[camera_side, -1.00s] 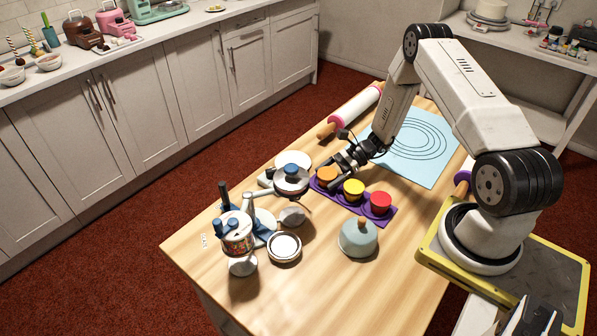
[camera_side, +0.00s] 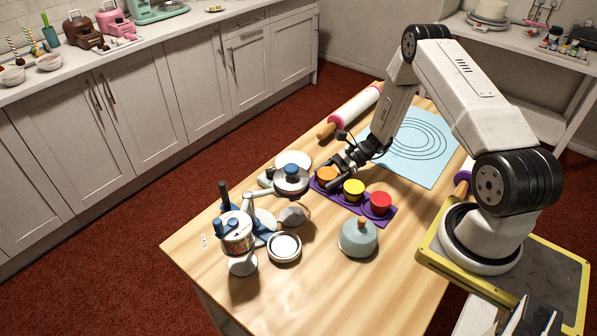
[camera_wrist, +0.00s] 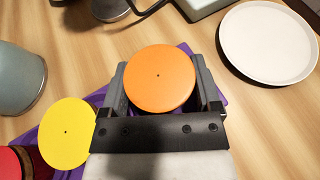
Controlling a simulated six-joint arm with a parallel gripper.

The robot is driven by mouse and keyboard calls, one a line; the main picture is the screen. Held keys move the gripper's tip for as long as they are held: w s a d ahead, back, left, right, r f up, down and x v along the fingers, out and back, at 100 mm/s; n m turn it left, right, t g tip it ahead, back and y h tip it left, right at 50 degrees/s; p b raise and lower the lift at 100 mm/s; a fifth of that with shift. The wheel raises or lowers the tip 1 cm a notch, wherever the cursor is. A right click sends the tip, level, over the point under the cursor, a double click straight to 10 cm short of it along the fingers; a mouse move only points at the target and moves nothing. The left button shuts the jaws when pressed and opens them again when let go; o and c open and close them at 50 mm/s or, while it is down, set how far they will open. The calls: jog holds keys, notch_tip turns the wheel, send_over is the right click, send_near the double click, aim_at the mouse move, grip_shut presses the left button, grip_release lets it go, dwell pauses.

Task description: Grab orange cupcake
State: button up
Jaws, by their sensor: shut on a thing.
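The orange cupcake (camera_side: 327,174) has a round, flat orange top and is at the far end of the purple tray (camera_side: 364,207). In the wrist view, the orange cupcake (camera_wrist: 160,75) sits between both fingers of my gripper (camera_wrist: 163,85), which is shut on it. In the side view my gripper (camera_side: 336,169) reaches down at the cupcake's side and partly hides it. The cupcake appears to be still at its place in the tray; its base is hidden. The yellow cupcake (camera_side: 353,189) and red cupcake (camera_side: 380,201) stand in the same tray.
A turntable (camera_side: 291,180) with a blue knob stands close left of the tray. A pale blue domed pot (camera_side: 358,238) stands in front. A white plate (camera_wrist: 268,42) lies nearby. A rolling pin (camera_side: 355,109) and blue mat (camera_side: 420,140) lie behind. The table's front right is clear.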

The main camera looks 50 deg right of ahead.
aim_at(327, 173)
jog(key=shift+r, duration=0.1)
jog(key=shift+r, duration=1.55)
jog(key=s+a+r, duration=0.3)
jog(key=s+r, duration=0.6)
jog(key=s, duration=0.4)
jog(key=shift+s+a+r, duration=0.3)
jog(key=shift+r, duration=0.05)
jog(key=shift+w, duration=0.1)
